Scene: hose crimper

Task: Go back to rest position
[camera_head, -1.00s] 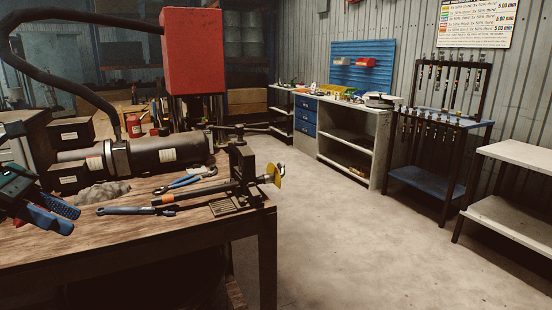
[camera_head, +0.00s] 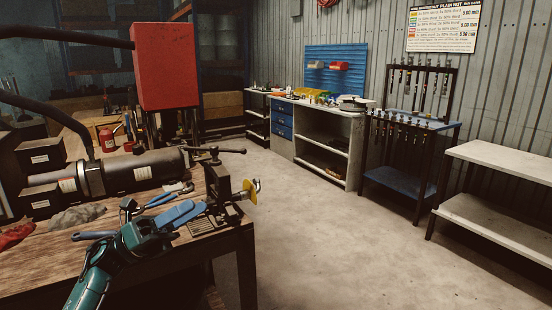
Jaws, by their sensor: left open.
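My left gripper (camera_head: 184,214), with blue finger pads, is open over the near right part of the wooden workbench (camera_head: 50,262). Its teal and black arm comes up from the lower left. It covers part of the blue-handled long tool (camera_head: 92,235) lying on the bench; I cannot tell whether it touches it. The dark vise (camera_head: 219,186), with a yellow piece (camera_head: 253,190) at its right side, stands at the bench corner just right of the fingers. I see nothing held in the fingers. My right gripper is not in view.
A large grey cylinder (camera_head: 135,170) with a hose lies behind on the bench, near a red box (camera_head: 166,65). Blue-handled pliers (camera_head: 160,199), a grey rag (camera_head: 77,217) and a red cloth (camera_head: 15,235) lie nearby. The concrete floor (camera_head: 320,245) to the right is open, before shelves and racks.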

